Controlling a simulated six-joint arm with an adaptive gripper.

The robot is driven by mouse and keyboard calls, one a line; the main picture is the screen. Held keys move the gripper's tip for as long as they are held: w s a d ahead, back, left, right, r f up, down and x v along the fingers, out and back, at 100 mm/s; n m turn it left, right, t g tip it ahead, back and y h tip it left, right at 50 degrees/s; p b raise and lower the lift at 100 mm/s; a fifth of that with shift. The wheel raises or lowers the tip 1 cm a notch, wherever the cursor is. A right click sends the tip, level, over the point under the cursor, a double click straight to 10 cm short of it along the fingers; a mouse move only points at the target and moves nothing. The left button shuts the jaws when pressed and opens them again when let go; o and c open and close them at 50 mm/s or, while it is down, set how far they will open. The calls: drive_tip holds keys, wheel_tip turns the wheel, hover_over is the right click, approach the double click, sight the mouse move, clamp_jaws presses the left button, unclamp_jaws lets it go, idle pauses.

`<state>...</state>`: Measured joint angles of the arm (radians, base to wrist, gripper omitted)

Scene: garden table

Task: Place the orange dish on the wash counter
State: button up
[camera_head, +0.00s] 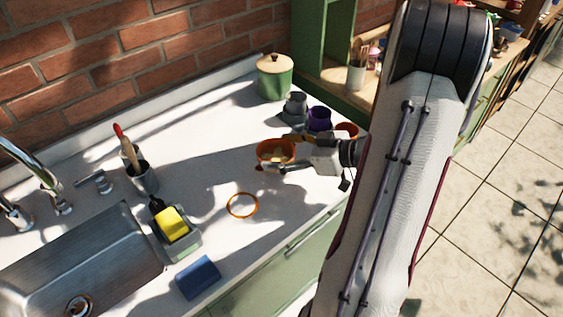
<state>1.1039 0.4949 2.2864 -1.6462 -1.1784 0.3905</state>
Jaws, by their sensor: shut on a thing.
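The orange dish (276,148) is a round bowl with a pale inside, seen over the white wash counter (215,163). My gripper (282,153) reaches in from the right and is shut on the dish, with one finger at its far side and one at its near side. The dish looks about level. I cannot tell whether it touches the counter or hangs just above it.
Grey (296,103) and purple (319,118) cups and another orange item (346,130) stand behind the dish. A green lidded pot (275,82) is farther back. A sponge caddy (178,235), blue sponge (198,278) and sink (85,265) lie left. The counter around the ring is clear.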

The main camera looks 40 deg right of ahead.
sight(282, 160)
drive_tip(key=shift+f, duration=0.1)
drive_tip(key=shift+f, duration=1.95)
drive_tip(key=shift+f, duration=0.15)
drive_tip(key=o, duration=1.2)
drive_tip(key=shift+s+r, duration=0.1)
drive_tip(key=shift+r, duration=0.1)
drive_tip(key=shift+v, duration=5.9)
drive_tip(key=shift+d, duration=0.15)
